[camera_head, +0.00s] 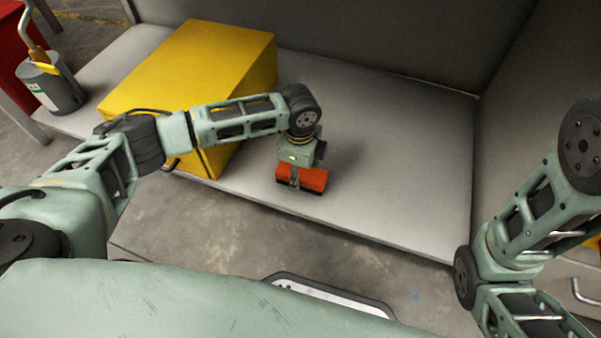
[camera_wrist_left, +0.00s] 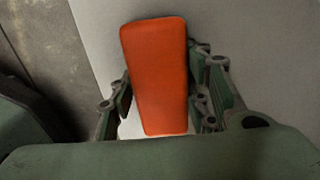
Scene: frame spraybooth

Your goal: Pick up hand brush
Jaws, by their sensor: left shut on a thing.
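The hand brush (camera_head: 314,180) is a small orange-red block with a dark underside, low over the grey bench near its front edge. It also shows in the left wrist view (camera_wrist_left: 158,75) as an orange slab between the fingers. My left gripper (camera_head: 295,182) is shut on the brush from above, with a finger across its near side. In the left wrist view the fingers (camera_wrist_left: 160,100) lie along both long sides of it. I cannot tell whether the brush touches the bench. My right arm shows at the right edge of the head view, but its gripper is out of view.
A yellow box (camera_head: 225,50) stands on the bench, left of the brush, behind my left arm. The grey bench (camera_head: 400,170) is clear to the right of the brush, up to the grey walls. A grey pot (camera_head: 55,88) holding a handled tool stands at the far left.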

